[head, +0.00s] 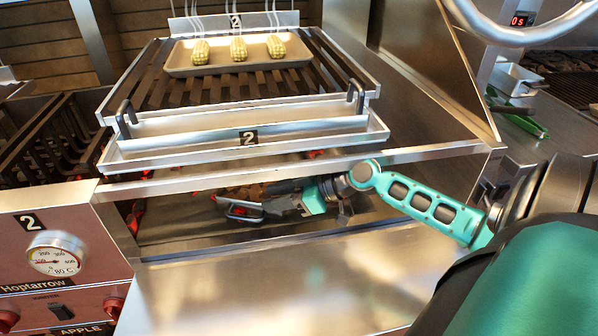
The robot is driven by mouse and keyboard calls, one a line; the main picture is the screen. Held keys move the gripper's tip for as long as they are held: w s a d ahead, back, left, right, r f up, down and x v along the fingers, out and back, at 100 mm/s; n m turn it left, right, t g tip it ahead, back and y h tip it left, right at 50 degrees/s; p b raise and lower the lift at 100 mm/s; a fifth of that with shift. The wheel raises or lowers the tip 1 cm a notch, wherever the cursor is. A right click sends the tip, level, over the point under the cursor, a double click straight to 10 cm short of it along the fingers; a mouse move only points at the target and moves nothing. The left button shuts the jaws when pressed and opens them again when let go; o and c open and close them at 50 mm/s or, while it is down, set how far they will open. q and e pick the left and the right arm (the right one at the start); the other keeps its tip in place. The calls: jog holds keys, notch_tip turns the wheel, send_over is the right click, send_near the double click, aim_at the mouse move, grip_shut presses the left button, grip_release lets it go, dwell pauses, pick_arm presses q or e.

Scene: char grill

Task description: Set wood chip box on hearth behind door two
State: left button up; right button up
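The door under the number 2 grill is folded down, and its bare steel panel (230,290) lies flat in front of the opening. The hearth (165,232) behind it is a dark metal floor with red glowing embers at its back and left. A small metal box with a wire handle (240,211) and brown chips on top sits low inside the hearth. My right gripper (272,205) reaches in from the right, with its fingers at the right side of this box. The fingertips are small and partly hidden, so their grip is unclear. My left gripper is out of view.
Above the opening are a handled steel tray (300,142) marked 2 and a grill grate (160,88) with a corn tray (225,66). A control panel with a dial (57,254) stands at left. Green-handled tongs (520,118) lie at right.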

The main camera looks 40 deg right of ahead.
jog(key=v, duration=0.6)
dwell(0.6)
